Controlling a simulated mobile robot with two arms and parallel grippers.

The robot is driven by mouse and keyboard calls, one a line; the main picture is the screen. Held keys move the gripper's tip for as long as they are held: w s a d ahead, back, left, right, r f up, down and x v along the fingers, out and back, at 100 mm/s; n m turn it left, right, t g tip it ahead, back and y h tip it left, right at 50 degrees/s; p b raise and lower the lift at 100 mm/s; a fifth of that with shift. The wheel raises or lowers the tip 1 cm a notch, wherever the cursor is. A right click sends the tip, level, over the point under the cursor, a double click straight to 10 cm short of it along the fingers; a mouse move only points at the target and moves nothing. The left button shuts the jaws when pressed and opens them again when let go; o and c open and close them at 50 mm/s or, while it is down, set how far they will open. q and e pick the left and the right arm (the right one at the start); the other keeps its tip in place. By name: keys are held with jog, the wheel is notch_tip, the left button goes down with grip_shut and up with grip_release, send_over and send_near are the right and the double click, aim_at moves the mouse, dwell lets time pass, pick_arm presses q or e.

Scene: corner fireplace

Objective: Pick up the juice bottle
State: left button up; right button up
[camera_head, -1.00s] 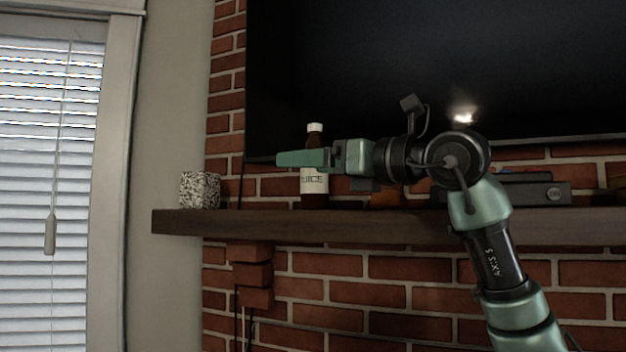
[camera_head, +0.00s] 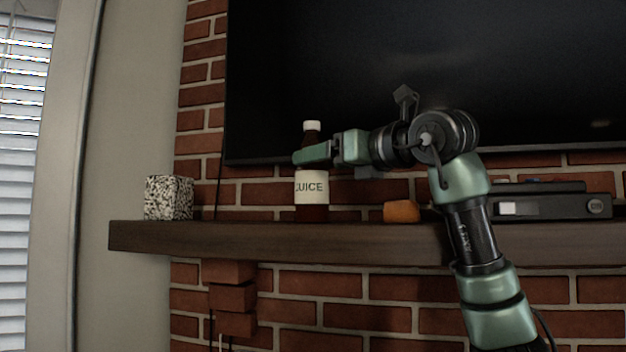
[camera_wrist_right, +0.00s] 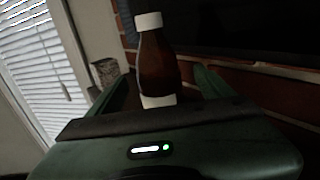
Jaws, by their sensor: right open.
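The juice bottle (camera_head: 312,188) stands upright on the wooden mantel shelf. It is dark brown with a white cap and a white label. My right gripper (camera_head: 312,153) reaches in from the right at the height of the bottle's upper body, and its green finger overlaps the bottle in the head view. In the right wrist view the bottle (camera_wrist_right: 157,62) stands upright between the two open fingers, a little beyond the palm. Its lower part is hidden by the gripper body. I cannot tell whether a finger touches it. My left gripper is out of view.
The mantel (camera_head: 270,238) runs along the brick wall. A speckled cube (camera_head: 168,197) is at its left end. An orange-brown object (camera_head: 401,211) and a dark box (camera_head: 550,205) are to the right. A large black screen (camera_head: 420,75) hangs above. Window blinds (camera_head: 22,150) are at far left.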

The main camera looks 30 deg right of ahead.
aim_at(323, 162)
jog(key=w, duration=0.3)
jog(key=shift+w+a+f+p, duration=0.15)
jog(key=shift+w+a+p, duration=0.1)
jog(key=shift+w+p, duration=0.15)
jog(key=shift+w, duration=0.3)
jog(key=shift+s, duration=0.3)
jog(key=c, duration=1.6)
grip_shut()
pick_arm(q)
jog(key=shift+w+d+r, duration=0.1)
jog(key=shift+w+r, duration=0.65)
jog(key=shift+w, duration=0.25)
